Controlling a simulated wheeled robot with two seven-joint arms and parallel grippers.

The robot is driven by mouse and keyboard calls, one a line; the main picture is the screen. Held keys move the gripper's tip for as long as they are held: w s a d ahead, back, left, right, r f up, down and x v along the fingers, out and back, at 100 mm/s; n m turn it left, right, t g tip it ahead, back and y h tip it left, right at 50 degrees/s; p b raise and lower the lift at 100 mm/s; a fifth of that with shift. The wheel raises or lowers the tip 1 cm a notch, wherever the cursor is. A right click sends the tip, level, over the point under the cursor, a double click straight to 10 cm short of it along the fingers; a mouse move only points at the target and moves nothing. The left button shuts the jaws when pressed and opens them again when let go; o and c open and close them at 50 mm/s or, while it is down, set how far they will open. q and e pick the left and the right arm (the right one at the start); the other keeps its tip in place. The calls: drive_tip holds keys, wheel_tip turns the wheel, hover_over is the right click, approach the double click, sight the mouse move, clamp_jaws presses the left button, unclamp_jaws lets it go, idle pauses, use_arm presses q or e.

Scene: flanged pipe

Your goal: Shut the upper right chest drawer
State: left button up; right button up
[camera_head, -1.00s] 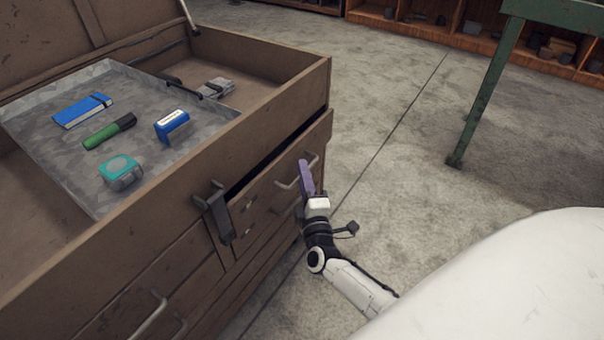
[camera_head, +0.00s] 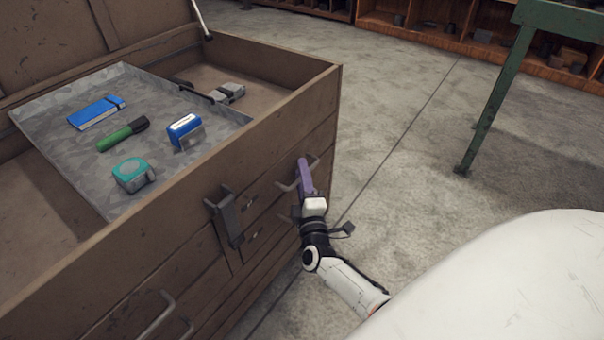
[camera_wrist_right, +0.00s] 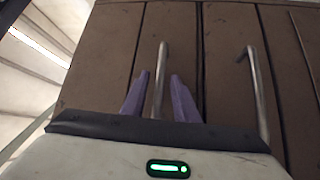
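The upper right drawer (camera_head: 271,196) is in the front of the brown chest (camera_head: 190,190). Its front looks flush with the chest, with no open gap showing above it. My right gripper (camera_head: 303,163) is at this drawer's bar handle (camera_head: 284,187). In the right wrist view, the purple fingers stand on either side of the handle bar (camera_wrist_right: 161,70), with a gap on both sides, so the gripper looks open around it. My left gripper is out of view.
The chest lid is up. A grey tray (camera_head: 75,155) in the chest holds a blue notebook (camera_head: 96,112), a green marker (camera_head: 122,135), a blue box (camera_head: 184,131) and a teal tape measure (camera_head: 132,174). A green table leg (camera_head: 495,95) stands at right; floor between is clear.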

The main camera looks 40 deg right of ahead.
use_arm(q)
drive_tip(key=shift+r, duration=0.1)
use_arm(e)
drive_tip(key=shift+s, duration=0.1)
drive_tip(key=shift+s+a, duration=0.1)
drive_tip(key=shift+s, duration=0.1)
use_arm(q)
drive_tip(key=p, duration=0.2)
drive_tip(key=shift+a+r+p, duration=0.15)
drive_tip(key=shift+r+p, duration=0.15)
drive_tip(key=shift+p, duration=0.05)
use_arm(e)
drive_tip(key=v, duration=0.9)
drive_tip(key=shift+s+a+f, duration=0.15)
drive_tip(key=shift+s+a, duration=0.1)
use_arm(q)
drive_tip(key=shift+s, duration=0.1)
